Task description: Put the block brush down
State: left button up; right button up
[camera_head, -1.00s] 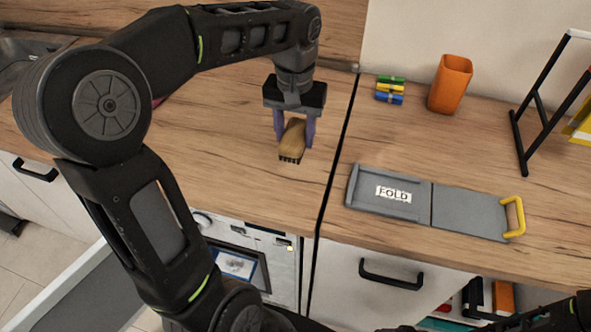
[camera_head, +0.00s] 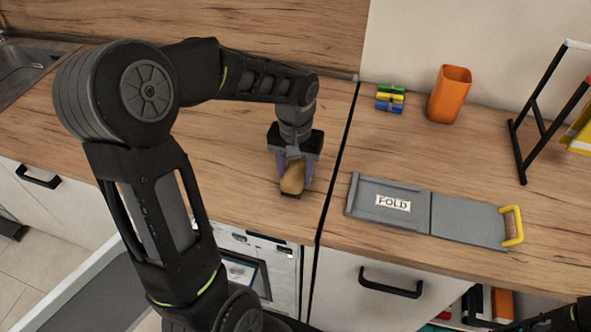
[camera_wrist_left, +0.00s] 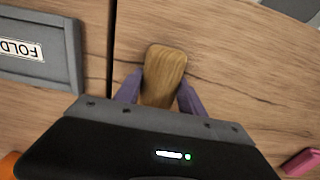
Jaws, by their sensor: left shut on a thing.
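The block brush (camera_head: 292,179) has a tan wooden back and dark bristles underneath. My left gripper (camera_head: 295,183) is shut on it, one purple finger on each side. The brush is low over the wooden counter, left of the dark seam, bristles down; I cannot tell whether the bristles touch the counter. In the left wrist view the brush's wooden back (camera_wrist_left: 163,75) shows between the two fingers (camera_wrist_left: 158,94), with its near end hidden by the gripper body. My right gripper is not in view.
A grey folding board (camera_head: 385,218) marked FOLD with a yellow handle lies right of the seam. Behind it are an orange cup (camera_head: 449,94), coloured clips (camera_head: 390,98) and a black rack (camera_head: 540,120). The counter (camera_head: 215,150) around the brush is clear. A pink object (camera_wrist_left: 301,162) lies off to one side.

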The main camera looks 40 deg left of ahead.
aim_at(296, 170)
pick_arm(q)
jog(key=shift+f, duration=0.2)
jog(key=shift+f, duration=0.15)
jog(key=o, duration=1.2)
notch_tip(296, 170, up, 12)
jog(key=b, duration=0.1)
jog(key=shift+r, duration=0.25)
dwell(0.3)
